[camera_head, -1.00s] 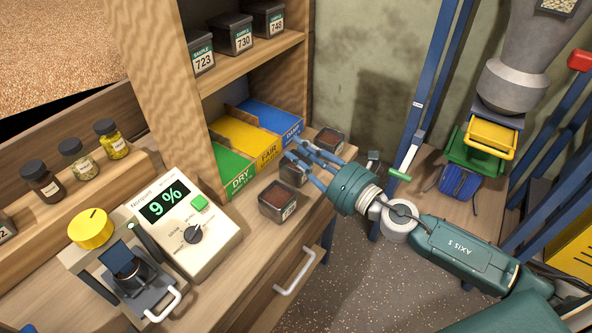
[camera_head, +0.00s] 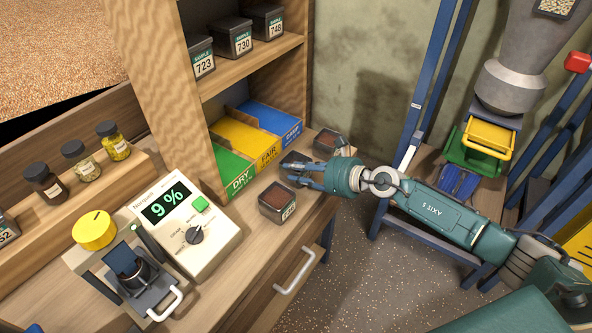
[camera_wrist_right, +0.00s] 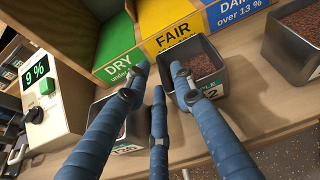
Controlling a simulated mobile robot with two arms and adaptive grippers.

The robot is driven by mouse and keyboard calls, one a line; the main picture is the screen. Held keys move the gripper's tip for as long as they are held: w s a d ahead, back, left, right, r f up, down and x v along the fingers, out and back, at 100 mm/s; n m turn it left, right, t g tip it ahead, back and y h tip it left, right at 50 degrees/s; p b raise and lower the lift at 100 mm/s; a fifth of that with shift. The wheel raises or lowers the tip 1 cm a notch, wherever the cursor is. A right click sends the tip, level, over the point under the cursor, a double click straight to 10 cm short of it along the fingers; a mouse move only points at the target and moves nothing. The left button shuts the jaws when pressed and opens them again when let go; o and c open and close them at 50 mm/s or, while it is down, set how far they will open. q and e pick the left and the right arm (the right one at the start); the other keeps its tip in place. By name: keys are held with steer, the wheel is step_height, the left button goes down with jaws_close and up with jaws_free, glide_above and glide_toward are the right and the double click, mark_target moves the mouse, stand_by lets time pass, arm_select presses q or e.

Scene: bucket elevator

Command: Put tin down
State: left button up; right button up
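Three open dark tins of brown grain stand on the wooden bench. The front tin (camera_head: 278,200) also shows at the left of the right wrist view (camera_wrist_right: 113,141). The middle tin (camera_head: 296,157) is partly hidden by my right gripper (camera_head: 290,170); it also shows in the right wrist view (camera_wrist_right: 208,68). The far tin (camera_head: 329,141) stands apart, to the right. In the right wrist view, my right gripper (camera_wrist_right: 157,80) has its blue fingers apart with nothing visible between them. One finger overlaps the middle tin's left side; contact cannot be told. My left gripper is not in view.
Green DRY (camera_head: 232,166), yellow FAIR (camera_head: 245,140) and blue DAMP (camera_head: 272,120) trays lie behind the tins. A moisture meter (camera_head: 190,225) reading 9% stands left of them. Labelled tins fill the shelf (camera_head: 250,64) above. A drawer handle (camera_head: 295,271) projects from the bench front.

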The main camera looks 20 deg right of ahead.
steer(key=x, duration=0.3)
steer(key=shift+w+a+f, duration=0.1)
steer(key=shift+w, duration=0.05)
jaws_close()
